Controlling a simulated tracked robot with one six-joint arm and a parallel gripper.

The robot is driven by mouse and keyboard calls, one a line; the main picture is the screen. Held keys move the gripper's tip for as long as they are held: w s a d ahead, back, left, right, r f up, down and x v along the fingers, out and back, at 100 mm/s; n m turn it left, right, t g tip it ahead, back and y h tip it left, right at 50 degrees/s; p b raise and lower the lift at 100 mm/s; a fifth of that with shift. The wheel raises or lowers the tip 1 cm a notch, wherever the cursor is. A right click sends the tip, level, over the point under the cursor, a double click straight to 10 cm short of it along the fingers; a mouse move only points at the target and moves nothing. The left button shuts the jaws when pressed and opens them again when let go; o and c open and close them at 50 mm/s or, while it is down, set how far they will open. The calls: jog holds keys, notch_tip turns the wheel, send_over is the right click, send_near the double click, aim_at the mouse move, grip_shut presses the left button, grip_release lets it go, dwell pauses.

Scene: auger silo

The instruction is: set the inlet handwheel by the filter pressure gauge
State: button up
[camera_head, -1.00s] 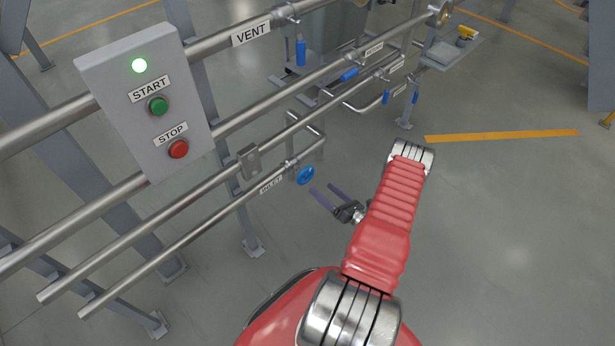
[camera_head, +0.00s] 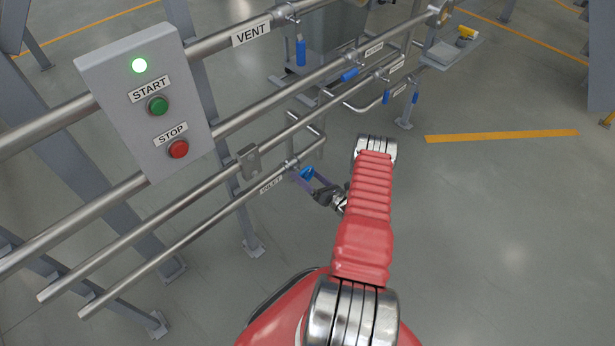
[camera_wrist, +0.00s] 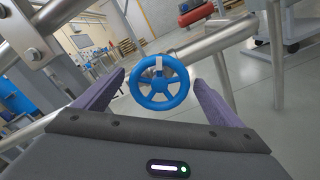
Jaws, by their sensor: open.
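The blue inlet handwheel (camera_head: 306,173) sits on the end of the lowest pipe, beside the INLET label (camera_head: 271,184). In the wrist view the handwheel (camera_wrist: 159,82) faces me, with spokes and a white mark at the top of its rim. My gripper (camera_head: 305,180) is at the wheel in the head view. In the wrist view its two purple fingers (camera_wrist: 158,100) are spread, one on each side of the wheel, with visible gaps. Whether the fingertips reach past the rim I cannot tell. I cannot make out a filter pressure gauge face in these frames.
A grey panel (camera_head: 128,84) carries a lit green lamp, a green START button (camera_head: 158,106) and a red STOP button (camera_head: 178,149). Pipes run above and left of the wheel, one labelled VENT (camera_head: 251,33). Blue-handled valves (camera_head: 349,74) sit farther along.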

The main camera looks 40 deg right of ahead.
jog(key=c, duration=1)
jog(key=shift+c, duration=0.2)
